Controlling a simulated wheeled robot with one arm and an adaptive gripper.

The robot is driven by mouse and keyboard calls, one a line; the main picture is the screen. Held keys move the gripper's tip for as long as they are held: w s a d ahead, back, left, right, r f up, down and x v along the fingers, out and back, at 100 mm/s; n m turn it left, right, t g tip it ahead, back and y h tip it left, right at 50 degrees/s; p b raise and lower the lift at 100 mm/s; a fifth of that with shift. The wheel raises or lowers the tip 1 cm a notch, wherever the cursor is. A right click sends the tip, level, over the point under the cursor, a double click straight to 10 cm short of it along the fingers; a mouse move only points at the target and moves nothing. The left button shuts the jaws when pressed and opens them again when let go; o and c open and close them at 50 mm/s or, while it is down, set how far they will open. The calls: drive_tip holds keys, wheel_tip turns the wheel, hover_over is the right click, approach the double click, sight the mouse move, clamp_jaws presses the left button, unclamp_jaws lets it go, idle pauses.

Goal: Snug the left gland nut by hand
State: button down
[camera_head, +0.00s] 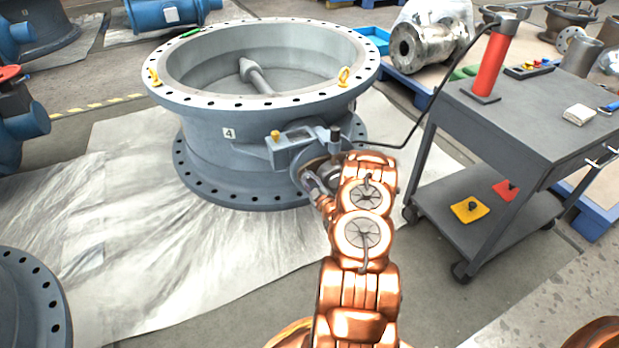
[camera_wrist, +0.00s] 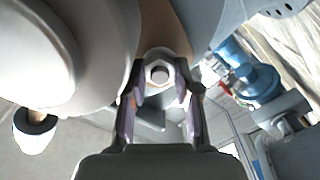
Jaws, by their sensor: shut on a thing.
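The large grey butterfly valve (camera_head: 215,118), marked 4, lies flat on a sheet with its bore facing up. A shaft crosses inside its bore. A bracket (camera_head: 298,142) with a yellow knob juts from its near side. My gripper (camera_head: 312,188) is at the neck below this bracket, partly hidden by my copper arm. In the wrist view, my gripper (camera_wrist: 160,90) has its two fingers on either side of a pale hex nut (camera_wrist: 159,74), shut on it. A round stud end shows in the nut's middle. The nut cannot be made out in the head view.
A grey cart (camera_head: 530,115) with a red cylinder (camera_head: 494,62) stands at right. A dark hose (camera_head: 433,100) runs from the cylinder towards the valve. Another flange (camera_head: 28,305) stands at lower left. The sheet (camera_head: 130,240) left of the valve is clear.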

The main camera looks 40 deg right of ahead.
drive_tip(key=shift+m, duration=0.3)
drive_tip(key=c, duration=0.9)
unclamp_jaws()
drive_tip(key=shift+o, duration=0.3)
drive_tip(key=shift+d, duration=0.1)
